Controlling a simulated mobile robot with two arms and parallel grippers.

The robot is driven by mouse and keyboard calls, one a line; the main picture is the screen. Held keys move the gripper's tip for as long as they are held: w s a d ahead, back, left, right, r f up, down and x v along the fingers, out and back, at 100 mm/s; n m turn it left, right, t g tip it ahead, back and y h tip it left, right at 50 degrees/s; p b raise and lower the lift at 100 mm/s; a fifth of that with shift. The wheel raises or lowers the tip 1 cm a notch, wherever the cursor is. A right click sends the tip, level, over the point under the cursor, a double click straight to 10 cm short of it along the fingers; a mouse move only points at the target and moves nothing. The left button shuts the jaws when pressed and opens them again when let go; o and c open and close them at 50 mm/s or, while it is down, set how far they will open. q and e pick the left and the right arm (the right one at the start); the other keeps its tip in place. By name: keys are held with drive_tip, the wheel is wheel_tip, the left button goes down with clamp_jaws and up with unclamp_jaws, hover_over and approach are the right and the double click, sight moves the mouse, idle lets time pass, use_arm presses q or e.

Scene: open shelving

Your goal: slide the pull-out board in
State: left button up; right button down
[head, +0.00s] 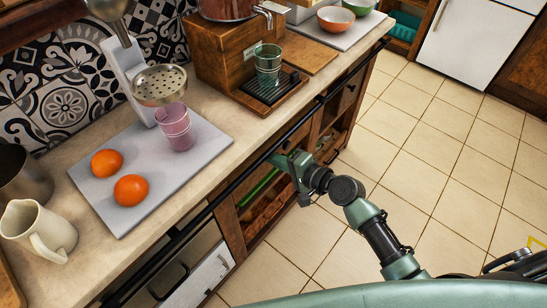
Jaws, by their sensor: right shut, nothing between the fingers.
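My right gripper (276,158) is at the front edge of the counter, beside the black rail and above the open cabinet front. Its fingers are shut with nothing seen between them, and the tips are partly hard to make out against the cabinet. I cannot make out a board standing out from the cabinet front; the counter edge and my arm hide part of that area. A flat wooden board (310,62) lies on the counter beside a wooden dispenser box (222,58); I cannot tell whether it is the pull-out board. My left gripper is not in view.
A black rail (232,186) runs along the counter front (215,175). A grey board (98,204) holds two oranges (131,190) and a pink glass (174,128). A green glass (267,65) stands on the drip tray.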

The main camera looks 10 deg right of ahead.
drive_tip(key=shift+w+a+r, duration=0.1)
drive_tip(key=shift+w+a, duration=0.6)
drive_tip(key=shift+w, duration=0.2)
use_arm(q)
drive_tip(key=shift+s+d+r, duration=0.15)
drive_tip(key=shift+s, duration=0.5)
use_arm(e)
drive_tip(key=shift+r, duration=0.1)
